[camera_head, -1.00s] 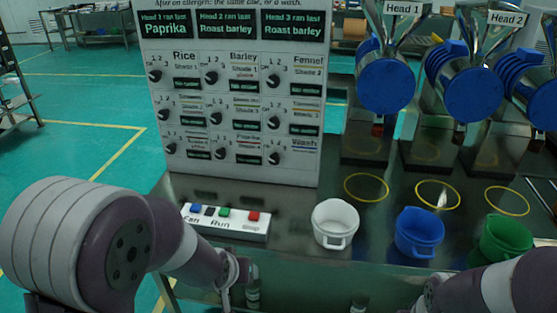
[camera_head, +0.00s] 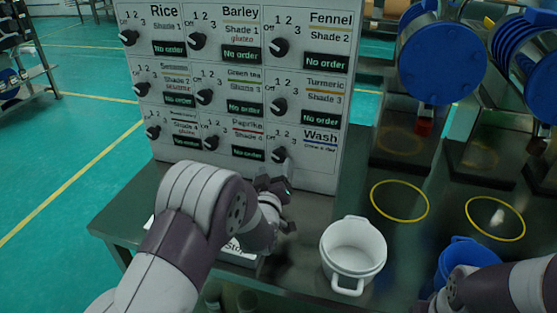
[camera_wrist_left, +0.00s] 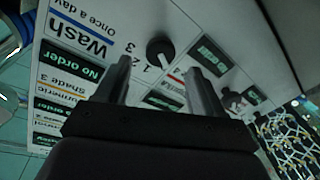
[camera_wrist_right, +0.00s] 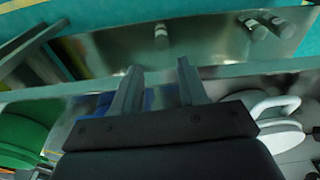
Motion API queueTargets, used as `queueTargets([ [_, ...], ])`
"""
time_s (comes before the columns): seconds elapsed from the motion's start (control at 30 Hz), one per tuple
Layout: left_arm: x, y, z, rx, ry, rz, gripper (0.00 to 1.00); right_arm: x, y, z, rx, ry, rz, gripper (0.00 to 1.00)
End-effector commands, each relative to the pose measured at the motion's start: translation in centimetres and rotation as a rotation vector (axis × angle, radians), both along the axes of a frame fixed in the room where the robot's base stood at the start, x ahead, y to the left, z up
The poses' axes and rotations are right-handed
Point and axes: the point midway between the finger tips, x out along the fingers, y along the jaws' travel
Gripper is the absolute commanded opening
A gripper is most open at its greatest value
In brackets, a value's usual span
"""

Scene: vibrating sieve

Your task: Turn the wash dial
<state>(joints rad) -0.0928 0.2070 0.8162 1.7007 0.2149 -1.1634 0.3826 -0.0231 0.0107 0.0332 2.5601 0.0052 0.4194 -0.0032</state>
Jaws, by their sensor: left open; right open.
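The wash dial (camera_head: 279,155) is a black knob at the bottom right of the white panel (camera_head: 330,179), beside the "Wash" label. My left gripper (camera_head: 276,190) is just below and in front of it, open and empty. In the left wrist view the wash dial (camera_wrist_left: 160,51) shows just beyond the fingertips (camera_wrist_left: 158,75), roughly in line with the gap. No contact shows. My right gripper (camera_wrist_right: 160,75) is open in its own wrist view, with nothing held. In the head view only part of my right arm shows, at lower right.
Other black dials sit above and left of the wash dial. A white cup (camera_head: 352,253) and a blue cup (camera_head: 466,262) stand on the bench to the right, near yellow rings (camera_head: 399,201). My left arm covers most of the button box (camera_head: 240,257).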

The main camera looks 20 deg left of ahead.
Motion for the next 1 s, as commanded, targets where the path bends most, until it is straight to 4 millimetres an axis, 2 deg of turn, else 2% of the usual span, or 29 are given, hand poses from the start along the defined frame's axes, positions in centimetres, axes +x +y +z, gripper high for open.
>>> queueTargets([
  [0.1, 2.5, 0.3, -0.1, 0.001, 0.001, 0.002, 0.68, 0.0, 0.0, -0.1, 0.0, 0.0, 0.0, 0.43],
  [0.23, 4.1, 0.4, -0.1, 0.001, 0.001, 0.0, 0.68, 0.0, 0.0, -0.1, 0.0, 0.0, 0.0, 0.43],
  [0.37, 4.8, 0.5, 0.0, 0.002, 0.002, -0.001, 0.68, 0.0, 0.0, -0.1, 0.0, 0.0, 0.0, 0.43],
  [0.6, 4.9, 0.5, 0.0, 0.001, 0.002, 0.0, 0.68, 0.0, 0.0, -0.1, 0.0, 0.0, 0.0, 0.43],
  [0.77, 4.8, 0.5, 0.0, 0.001, 0.002, 0.0, 0.16, 0.0, 0.0, -0.1, 0.0, 0.0, 0.0, 0.43],
  [0.8, 4.8, 0.5, 0.0, 0.001, 0.002, 0.0, 0.13, 0.0, 0.0, -0.1, 0.0, 0.0, 0.0, 0.43],
  [1.0, 4.8, 0.5, -0.1, 0.011, 0.002, 0.0, 0.13, 0.0, 0.0, -0.2, 0.0, 0.0, 0.0, 0.43],
])
